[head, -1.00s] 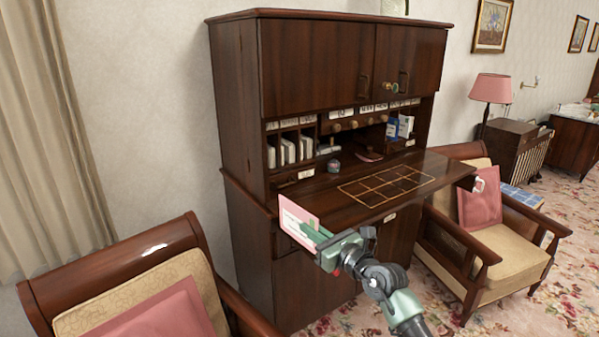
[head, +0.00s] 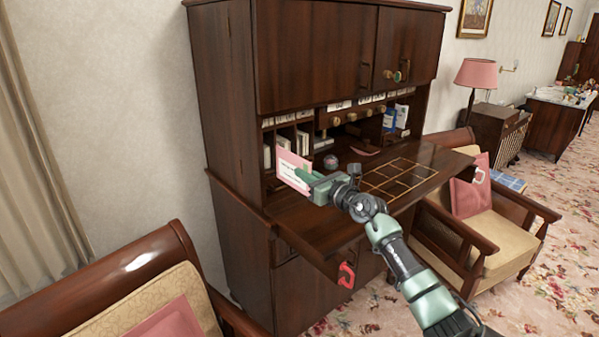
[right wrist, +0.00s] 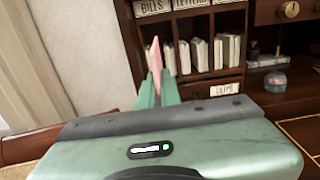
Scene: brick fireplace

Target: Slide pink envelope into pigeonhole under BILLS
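My right gripper (head: 312,180) is shut on the pink envelope (head: 291,171), which has a white panel. The envelope is held upright in front of the desk's left pigeonholes. In the right wrist view the envelope (right wrist: 155,62) shows nearly edge-on between the green fingers (right wrist: 158,92). The BILLS label (right wrist: 152,7) is above it, at the left end of the row. The pigeonhole under BILLS is partly hidden behind the envelope, which looks outside it. The LETTERS label (right wrist: 189,4) is just to the right. My left gripper is not in view.
White envelopes (right wrist: 200,55) stand in neighbouring pigeonholes. A CLIPS label (right wrist: 225,89) marks the front below them. The desk's left side panel (head: 222,120) borders the row. The fold-down top (head: 345,208) lies under my right arm. Armchairs stand at left (head: 140,270) and right (head: 490,240).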

